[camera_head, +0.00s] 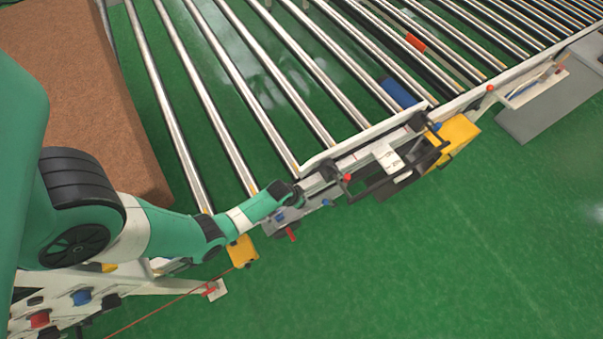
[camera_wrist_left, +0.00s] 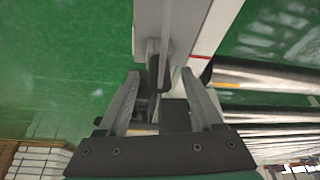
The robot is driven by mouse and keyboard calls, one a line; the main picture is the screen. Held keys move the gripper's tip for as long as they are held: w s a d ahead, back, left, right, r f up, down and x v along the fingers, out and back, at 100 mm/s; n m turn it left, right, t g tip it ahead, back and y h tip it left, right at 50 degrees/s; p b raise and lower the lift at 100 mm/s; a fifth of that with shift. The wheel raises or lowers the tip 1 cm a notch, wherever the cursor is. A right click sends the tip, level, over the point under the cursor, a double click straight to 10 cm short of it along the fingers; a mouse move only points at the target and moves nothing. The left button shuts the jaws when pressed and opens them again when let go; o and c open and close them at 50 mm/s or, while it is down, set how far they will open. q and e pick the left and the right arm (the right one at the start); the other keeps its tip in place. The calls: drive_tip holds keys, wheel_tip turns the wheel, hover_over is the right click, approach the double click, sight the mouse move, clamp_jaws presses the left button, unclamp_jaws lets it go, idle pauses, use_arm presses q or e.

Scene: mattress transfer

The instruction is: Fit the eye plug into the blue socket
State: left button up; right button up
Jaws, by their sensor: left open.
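My left gripper (camera_head: 300,192) reaches the near end of the conveyor's side rail, its jaws hard to make out in the head view. In the left wrist view the left gripper (camera_wrist_left: 160,74) is open, its fingers apart on either side of a thin dark upright piece (camera_wrist_left: 154,76) at the rail. I cannot tell whether they touch it. A round blue piece (camera_head: 81,297) sits beside a red one (camera_head: 40,318) on the white frame at lower left; it may be the blue socket. I cannot make out the eye plug. My right gripper is not in view.
Metal rollers (camera_head: 245,95) fill the upper middle. The side rail (camera_head: 360,150) carries black and yellow (camera_head: 459,133) fittings. A brown mattress-like block (camera_head: 85,100) lies at left. A thin red line runs along lower left. The green floor at lower right is clear.

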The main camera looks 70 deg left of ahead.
use_arm(q)
drive_tip(key=shift+f, duration=0.1)
clamp_jaws()
idle(0.5)
drive_tip(key=shift+r+p, duration=0.7)
drive_tip(key=shift+p, duration=0.05)
wheel_tip(320, 180, up, 3)
drive_tip(key=p, duration=0.2)
drive_tip(key=shift+f+p, duration=0.1)
drive_tip(key=shift+p, duration=0.3)
drive_tip(key=s+d+r+p, duration=0.8)
drive_tip(key=d+p, duration=0.3)
drive_tip(key=p, duration=0.1)
drive_tip(key=shift+d+r, duration=0.2)
drive_tip(key=shift+r, duration=0.2)
